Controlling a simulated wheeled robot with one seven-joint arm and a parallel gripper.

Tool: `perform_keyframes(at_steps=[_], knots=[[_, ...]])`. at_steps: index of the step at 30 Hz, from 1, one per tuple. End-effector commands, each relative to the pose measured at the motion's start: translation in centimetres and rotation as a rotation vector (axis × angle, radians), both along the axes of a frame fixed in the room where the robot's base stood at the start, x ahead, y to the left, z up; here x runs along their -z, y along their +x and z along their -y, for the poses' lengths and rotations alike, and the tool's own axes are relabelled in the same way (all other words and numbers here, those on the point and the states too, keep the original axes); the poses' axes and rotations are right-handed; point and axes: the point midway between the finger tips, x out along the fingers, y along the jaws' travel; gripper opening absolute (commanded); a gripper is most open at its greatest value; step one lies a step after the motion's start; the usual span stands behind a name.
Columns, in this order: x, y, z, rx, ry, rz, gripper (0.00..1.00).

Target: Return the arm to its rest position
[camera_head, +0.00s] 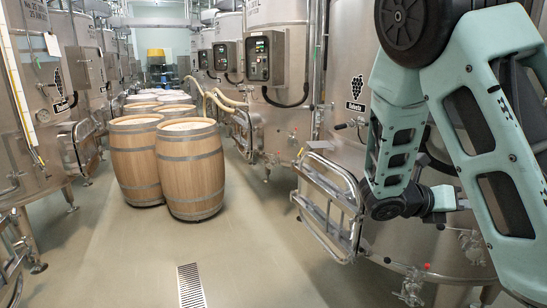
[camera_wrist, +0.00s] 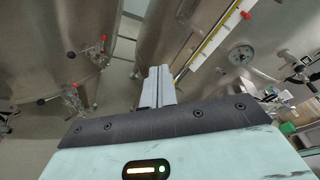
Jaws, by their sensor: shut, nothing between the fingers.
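My gripper (camera_wrist: 159,74) shows in the wrist view with its two pale fingers together and nothing between them. My arm (camera_head: 495,130) fills the right side of the head view, folded, with teal links and dark joints. Its lower end hangs in front of a steel vat (camera_head: 345,75) on the right, near that vat's open hatch door (camera_head: 330,205). I cannot tell from the head view whether the arm touches the vat. The fingertips are not clear in the head view.
Wooden barrels (camera_head: 190,170) stand in the aisle at centre left. Steel vats line both sides, with control boxes (camera_head: 264,58) on the right. A floor drain (camera_head: 191,286) lies in front, and the near floor is clear. Red-handled valves (camera_wrist: 103,52) show in the wrist view.

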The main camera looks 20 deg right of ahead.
Motion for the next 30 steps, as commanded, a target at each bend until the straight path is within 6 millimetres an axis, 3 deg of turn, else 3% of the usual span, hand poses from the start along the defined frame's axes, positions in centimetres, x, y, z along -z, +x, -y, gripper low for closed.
perform_keyframes(at_steps=[1, 3, 5, 9, 15, 18, 21, 24, 30], knots=[[3.3, -0.5, -2.6, 0.034, 0.097, 0.116, 0.0], [6.5, -1.2, -6.6, 0.107, 0.23, 0.277, 0.0], [8.8, -2.0, -10.2, 0.179, 0.338, 0.403, 0.0], [13.0, -3.9, -19.3, 0.382, 0.577, 0.664, 0.0], [16.0, -8.3, -32.1, 0.761, 0.851, 0.94, 0.0], [16.4, -10.5, -36.7, 0.937, 0.928, 1.019, 0.0], [16.5, -12.2, -39.6, 1.068, 0.971, 1.063, 0.0], [16.4, -13.2, -41.1, 1.144, 0.986, 1.084, 0.0], [16.2, -13.6, -41.6, 1.177, 0.989, 1.092, 0.0]])
